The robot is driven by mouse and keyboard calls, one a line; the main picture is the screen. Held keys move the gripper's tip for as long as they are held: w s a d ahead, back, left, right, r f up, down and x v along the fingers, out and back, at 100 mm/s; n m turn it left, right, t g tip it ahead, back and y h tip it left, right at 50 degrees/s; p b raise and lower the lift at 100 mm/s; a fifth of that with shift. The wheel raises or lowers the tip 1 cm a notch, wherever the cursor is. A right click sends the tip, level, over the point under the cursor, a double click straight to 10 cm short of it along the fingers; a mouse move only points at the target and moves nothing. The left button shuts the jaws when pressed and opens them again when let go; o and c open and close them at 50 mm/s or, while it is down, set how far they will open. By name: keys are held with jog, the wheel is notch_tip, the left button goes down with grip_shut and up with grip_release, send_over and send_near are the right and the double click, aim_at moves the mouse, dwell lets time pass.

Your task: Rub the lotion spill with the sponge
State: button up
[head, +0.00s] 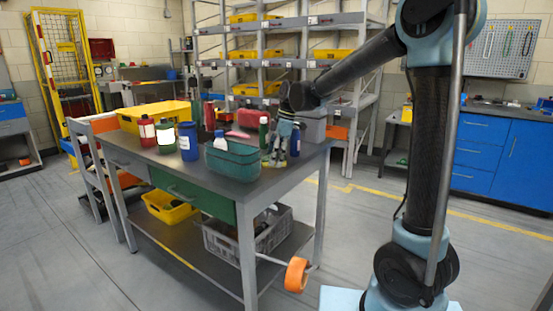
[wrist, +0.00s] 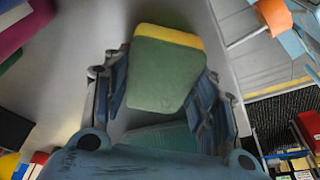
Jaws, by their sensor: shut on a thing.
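The sponge (wrist: 166,75) is a block with a green face and a yellow layer along its far edge. In the wrist view it sits between the two fingers of my gripper (wrist: 168,88), which is shut on it. In the head view my gripper (head: 281,148) points down over the right part of the grey workbench (head: 240,188), just right of the teal bin (head: 232,163). I cannot tell from the pictures whether the sponge touches the bench top. I cannot make out the lotion spill in either view.
A red-labelled bottle (head: 147,132), a blue canister (head: 188,141) and a green bottle (head: 264,131) stand on the bench, with several others. A yellow bin (head: 155,112) and a grey bin (head: 312,128) are behind. Bare bench top shows along the front edge.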

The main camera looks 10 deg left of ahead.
aim_at(268, 155)
jog(key=shift+w+a, duration=0.35)
jog(key=shift+a, duration=0.45)
jog(key=shift+w+a, duration=0.3)
jog(key=shift+a, duration=0.45)
jog(key=shift+f, duration=0.1)
jog(key=shift+s+d, duration=0.1)
jog(key=shift+d, duration=0.05)
jog(key=shift+d, duration=0.2)
jog(key=shift+s+d, duration=0.35)
jog(key=shift+d, duration=0.45)
jog(key=shift+s+d, duration=0.35)
jog(key=shift+d, duration=0.45)
jog(key=shift+a+r, duration=0.1)
jog(key=shift+r, duration=2.95)
